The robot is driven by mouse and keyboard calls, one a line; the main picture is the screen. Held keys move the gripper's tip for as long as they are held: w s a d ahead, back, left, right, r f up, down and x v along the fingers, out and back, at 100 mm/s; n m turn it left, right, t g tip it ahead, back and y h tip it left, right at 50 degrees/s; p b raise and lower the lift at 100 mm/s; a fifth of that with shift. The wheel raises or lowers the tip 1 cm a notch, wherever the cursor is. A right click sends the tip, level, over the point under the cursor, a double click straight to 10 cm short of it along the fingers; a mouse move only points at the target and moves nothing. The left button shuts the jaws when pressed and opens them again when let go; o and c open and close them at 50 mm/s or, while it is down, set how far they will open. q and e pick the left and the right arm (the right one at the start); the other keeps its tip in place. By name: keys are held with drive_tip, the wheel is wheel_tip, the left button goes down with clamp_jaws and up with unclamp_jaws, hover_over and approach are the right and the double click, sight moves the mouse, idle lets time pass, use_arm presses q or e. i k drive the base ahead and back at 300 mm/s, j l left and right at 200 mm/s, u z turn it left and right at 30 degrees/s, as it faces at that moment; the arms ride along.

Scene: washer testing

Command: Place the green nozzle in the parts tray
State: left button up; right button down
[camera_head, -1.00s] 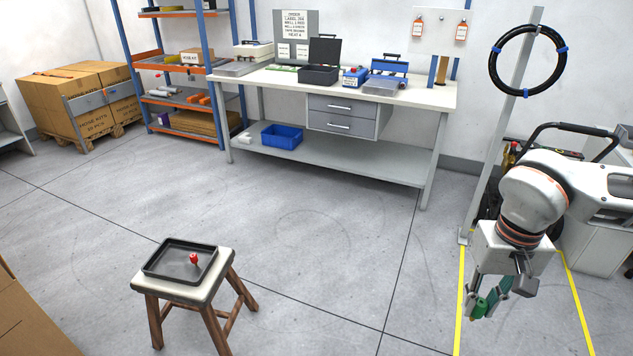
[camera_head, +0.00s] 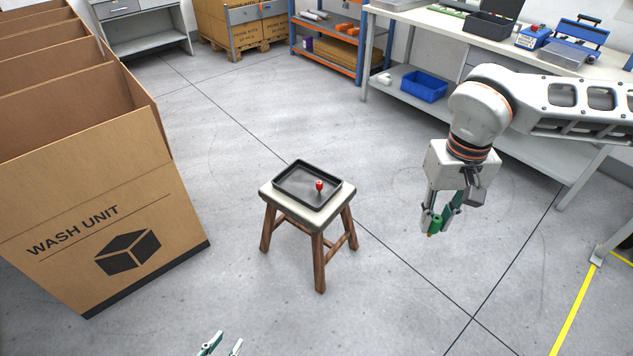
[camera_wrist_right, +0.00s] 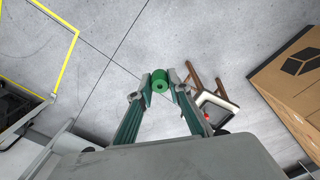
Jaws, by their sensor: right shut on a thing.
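The green nozzle (camera_head: 433,225) is between the fingertips of my right gripper (camera_head: 437,219), which is shut on it and holds it in the air. In the right wrist view the green nozzle (camera_wrist_right: 160,82) shows its round end with a hole, pinched between both fingers. The parts tray (camera_head: 298,180) is dark and shallow and lies on a stool, left of my right gripper. A red nozzle (camera_head: 319,185) stands in the tray. My left gripper (camera_head: 223,347) shows only its fingertips at the bottom edge; they are apart with nothing between them.
The wooden stool (camera_head: 318,220) stands on open grey floor. A large cardboard box (camera_head: 120,210) marked "WASH UNIT" is at the left. A workbench (camera_head: 440,35) with a blue bin (camera_head: 424,87) on its lower shelf is at the back right.

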sight(307, 187)
drive_tip(key=i+j, duration=0.95)
drive_tip(key=i, duration=0.15)
